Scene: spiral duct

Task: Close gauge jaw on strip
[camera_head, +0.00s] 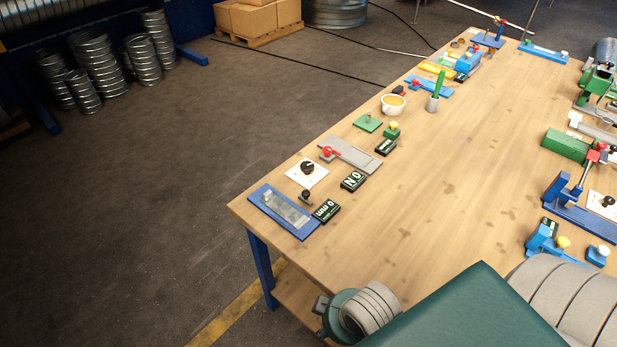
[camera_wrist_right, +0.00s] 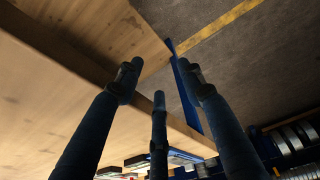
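A blue plate (camera_head: 268,214) carrying a grey metal slide-like piece (camera_head: 285,210) lies at the near left corner of the table; it looks like the gauge. A black readout (camera_head: 326,210) with white characters stands beside it. I cannot make out the strip or any gap at the jaw. My right gripper (camera_wrist_right: 159,78) is seen in the right wrist view. Its three dark blue fingers are spread, with nothing between them. It is not recognisable in the head view. My left gripper is not in view.
The wooden table (camera_head: 440,210) has a clear middle. A white plate with a black knob (camera_head: 307,168) and a grey plate with a red knob (camera_head: 350,155) stand behind the blue plate. A yellow-filled cup (camera_head: 393,105) and several fixtures stand farther off. The right wrist view shows the table edge (camera_wrist_right: 75,68).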

